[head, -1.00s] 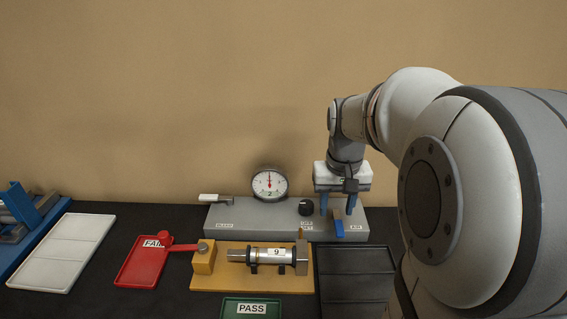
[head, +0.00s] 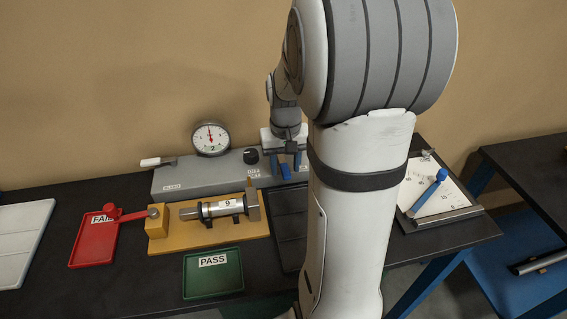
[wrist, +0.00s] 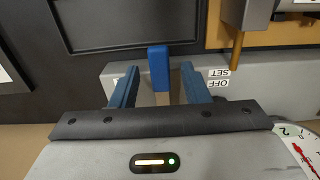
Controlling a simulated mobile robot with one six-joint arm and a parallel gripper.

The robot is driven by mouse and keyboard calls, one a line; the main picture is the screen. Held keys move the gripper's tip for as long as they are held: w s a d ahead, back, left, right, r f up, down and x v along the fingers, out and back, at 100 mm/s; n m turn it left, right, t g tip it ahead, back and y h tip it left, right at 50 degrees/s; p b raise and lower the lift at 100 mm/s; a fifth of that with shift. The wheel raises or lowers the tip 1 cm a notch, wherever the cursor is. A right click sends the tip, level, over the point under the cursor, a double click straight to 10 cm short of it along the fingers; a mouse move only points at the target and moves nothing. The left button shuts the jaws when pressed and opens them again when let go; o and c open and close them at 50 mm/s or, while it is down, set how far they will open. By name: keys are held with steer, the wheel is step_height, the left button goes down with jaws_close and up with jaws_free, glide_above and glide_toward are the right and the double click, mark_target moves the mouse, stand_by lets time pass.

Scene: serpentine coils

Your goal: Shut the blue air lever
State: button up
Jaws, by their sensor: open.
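The blue air lever (wrist: 158,67) shows in the wrist view between my two finger tips, with a gap on either side. It points out over the front edge of the grey console, toward the black tray. My gripper (head: 285,165) is open over the console's right part in the head view, fingers pointing down. The lever (head: 286,173) shows as a small blue bit between the fingers there. The grey console (head: 190,178) carries a round dial gauge (head: 210,138) with its needle near upright, and a black knob (head: 250,156). The lever's pivot is partly hidden.
A yellow fixture (head: 183,237) holding a metal cylinder marked 9 stands before the console. A red FAIL tray (head: 92,245), a green PASS tray (head: 213,273) and a dark tray (head: 287,230) lie nearby. My arm covers the bench at right of centre.

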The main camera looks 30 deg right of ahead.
steer(key=shift+c, duration=0.3)
jaws_close()
